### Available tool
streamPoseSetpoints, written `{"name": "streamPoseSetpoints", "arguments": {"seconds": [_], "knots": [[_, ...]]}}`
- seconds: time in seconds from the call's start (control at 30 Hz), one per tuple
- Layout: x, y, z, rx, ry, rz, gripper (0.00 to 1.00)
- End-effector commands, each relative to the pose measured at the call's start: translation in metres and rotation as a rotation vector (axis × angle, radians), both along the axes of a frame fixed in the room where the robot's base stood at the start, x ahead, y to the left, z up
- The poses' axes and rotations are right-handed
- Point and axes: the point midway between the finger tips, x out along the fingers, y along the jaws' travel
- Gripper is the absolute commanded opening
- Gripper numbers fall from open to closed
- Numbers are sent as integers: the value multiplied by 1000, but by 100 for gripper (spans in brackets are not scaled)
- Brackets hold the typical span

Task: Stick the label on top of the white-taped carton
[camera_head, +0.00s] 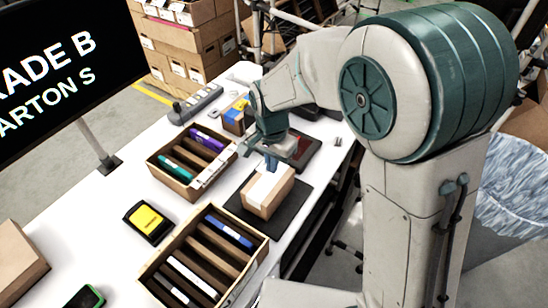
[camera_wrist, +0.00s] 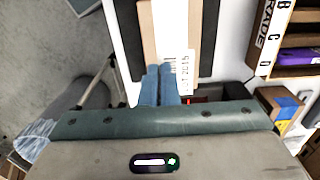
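The carton (camera_head: 266,194) is a small brown box with a white tape strip across its top. It sits on a dark mat, and the wrist view shows its taped top (camera_wrist: 172,22) just past my fingertips. My gripper (camera_head: 271,164) is low over the carton's far end, fingers pointing down. In the wrist view my blue fingers (camera_wrist: 161,72) are close together on a white label (camera_wrist: 186,76) with a barcode and print. The label stands out to the right of the fingers, near the carton's edge. Whether it touches the carton is hard to tell.
Two divided cardboard trays (camera_head: 192,158) (camera_head: 207,254) hold coloured items left of the mat. A black and yellow device (camera_head: 149,221) lies beside them. A sign (camera_head: 62,62) reads in part "ADE B" and "ARTON S". A small blue-and-yellow box (camera_head: 233,117) stands behind.

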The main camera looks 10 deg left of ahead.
Motion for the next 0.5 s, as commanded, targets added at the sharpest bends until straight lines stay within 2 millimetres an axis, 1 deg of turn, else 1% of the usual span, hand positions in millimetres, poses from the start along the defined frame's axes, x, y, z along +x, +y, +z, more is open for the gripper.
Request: {"name": "streamPoseSetpoints", "arguments": {"seconds": [0.03,0.5], "knots": [[0,0,-6,-1,0,1,0],[1,-2,-50,-1,0,-3,0]]}}
